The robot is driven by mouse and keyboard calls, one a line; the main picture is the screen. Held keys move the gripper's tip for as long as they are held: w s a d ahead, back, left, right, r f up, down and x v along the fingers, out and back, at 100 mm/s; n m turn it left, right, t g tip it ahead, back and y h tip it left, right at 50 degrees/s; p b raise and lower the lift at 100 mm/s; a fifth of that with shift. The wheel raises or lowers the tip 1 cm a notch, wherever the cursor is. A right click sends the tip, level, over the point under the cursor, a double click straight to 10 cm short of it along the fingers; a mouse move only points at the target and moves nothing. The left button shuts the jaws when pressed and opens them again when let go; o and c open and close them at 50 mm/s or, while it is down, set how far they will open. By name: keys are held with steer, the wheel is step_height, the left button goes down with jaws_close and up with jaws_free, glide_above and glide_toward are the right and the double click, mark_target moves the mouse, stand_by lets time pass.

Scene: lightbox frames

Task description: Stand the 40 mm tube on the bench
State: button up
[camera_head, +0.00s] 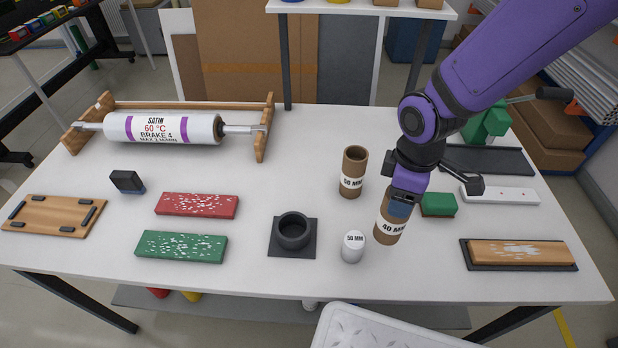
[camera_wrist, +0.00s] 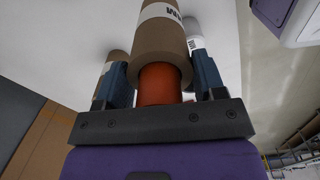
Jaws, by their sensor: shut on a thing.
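The brown 40 mm tube (camera_head: 386,234) has a white label and leans slightly at the right of the bench's middle. My gripper (camera_head: 400,205) is shut on its upper part from above. The tube's lower end is close to the bench top; I cannot tell whether it touches. In the wrist view the tube (camera_wrist: 160,50) lies between the two dark blue fingers, and an orange cylinder (camera_wrist: 159,84) narrower than the tube shows at its near end. The white bench (camera_head: 290,180) spreads below.
A brown 50 mm tube (camera_head: 353,160) stands left of my gripper. A white 50 mm cylinder (camera_head: 352,252) stands in front of it. A black ring on a plate (camera_head: 293,232) lies further left. A green block (camera_head: 438,204) and a wooden block (camera_head: 518,252) are on the right.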

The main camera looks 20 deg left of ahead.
steer(key=w+f, duration=0.2)
steer(key=w, duration=0.6)
steer(key=w+f, duration=0.3)
steer(key=w, duration=0.5)
steer(key=shift+d, duration=0.35)
steer(key=shift+f, duration=0.1)
steer(key=o, duration=1.2)
step_height(320, 180, up, 12)
